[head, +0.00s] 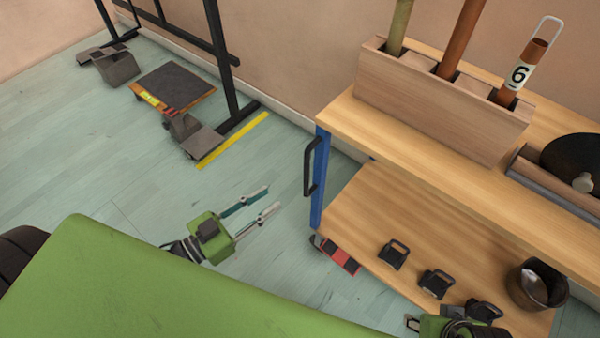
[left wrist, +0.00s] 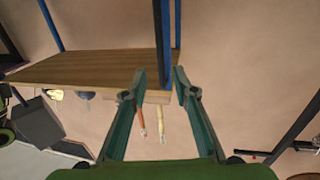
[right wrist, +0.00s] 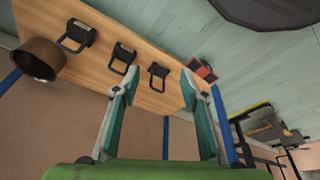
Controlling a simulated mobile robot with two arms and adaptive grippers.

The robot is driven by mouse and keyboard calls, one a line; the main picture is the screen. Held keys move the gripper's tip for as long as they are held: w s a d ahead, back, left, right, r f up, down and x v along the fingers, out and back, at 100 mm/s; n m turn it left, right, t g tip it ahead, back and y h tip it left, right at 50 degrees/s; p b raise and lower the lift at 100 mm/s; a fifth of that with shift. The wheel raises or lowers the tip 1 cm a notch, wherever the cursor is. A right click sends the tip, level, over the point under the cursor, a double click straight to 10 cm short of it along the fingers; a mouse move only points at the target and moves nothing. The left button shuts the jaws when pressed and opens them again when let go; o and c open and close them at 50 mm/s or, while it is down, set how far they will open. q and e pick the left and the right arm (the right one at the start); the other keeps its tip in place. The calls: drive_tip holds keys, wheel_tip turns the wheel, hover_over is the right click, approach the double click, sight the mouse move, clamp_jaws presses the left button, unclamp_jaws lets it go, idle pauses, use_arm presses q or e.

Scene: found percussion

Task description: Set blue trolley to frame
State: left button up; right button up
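The blue trolley has wooden shelves (head: 410,215), blue posts (head: 320,180) and a black upright handle (head: 312,165) at its left end. My left gripper (head: 265,200) is open and empty, left of the handle and apart from it. In the left wrist view, a blue post and dark handle (left wrist: 160,45) appear beyond the open fingertips (left wrist: 160,75). The black frame (head: 228,75) stands by the wall at the far left. My right gripper (right wrist: 160,75) is open and empty; the trolley's lower shelf (right wrist: 105,70) lies beyond it. In the head view it is mostly cut off.
A yellow floor strip (head: 232,140) lies by the frame's foot. A low dark-topped platform (head: 172,88) and grey wedge blocks (head: 115,66) are near it. Tubes in a wooden rack (head: 440,100), a pot (head: 537,285) and black clamps (head: 393,255) are on the trolley.

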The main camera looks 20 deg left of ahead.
use_arm(q)
approach(307, 174)
drive_tip(key=w, duration=0.2)
drive_tip(key=x, duration=0.3)
drive_tip(key=b+x, duration=0.1)
drive_tip(key=x, duration=0.2)
drive_tip(key=f+b+x, duration=0.1)
drive_tip(key=x, duration=0.1)
drive_tip(key=shift+w+d, duration=0.25)
drive_tip(key=shift+d, duration=0.1)
use_arm(e)
drive_tip(key=shift+s+d+r, duration=0.1)
drive_tip(key=shift+s+r, duration=0.3)
drive_tip(key=shift+r, duration=0.15)
use_arm(q)
clamp_jaws()
